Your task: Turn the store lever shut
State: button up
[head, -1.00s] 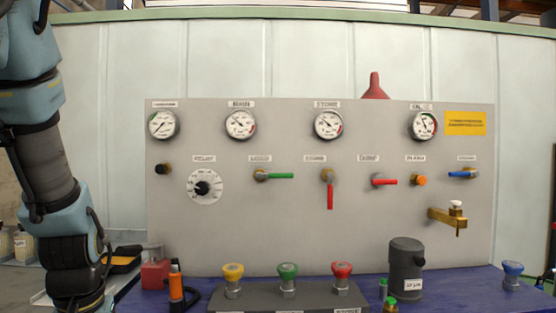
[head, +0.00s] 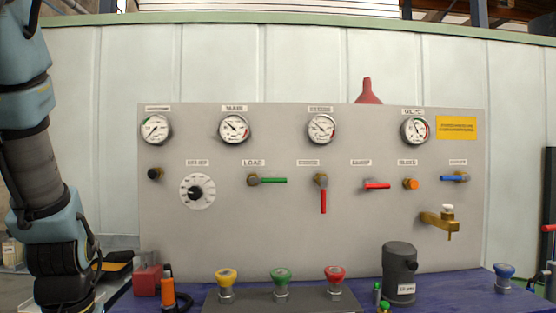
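A grey panel (head: 262,222) stands upright on the table, with a row of levers on its face. A red lever (head: 323,200) hangs straight down near the middle of the row. The label above it is too blurred to read for sure; by its place it is probably the store lever. A green lever (head: 272,180) marked LOAD points right, to its left. Another red lever (head: 377,186) points right, to its right. A blue lever (head: 455,178) sits at the far right. My arm is at the left edge, clear of the levers; its gripper is out of view.
Gauges (head: 322,128) line the panel's top. A dial (head: 197,191), orange knob (head: 411,184) and brass tap (head: 440,222) are also on it. Yellow, green and red buttons (head: 335,275) and a dark cylinder (head: 399,270) stand in front. An orange-and-black object (head: 168,292) stands lower left.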

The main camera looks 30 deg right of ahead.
aim_at(322, 180)
jog(key=z, duration=1.2)
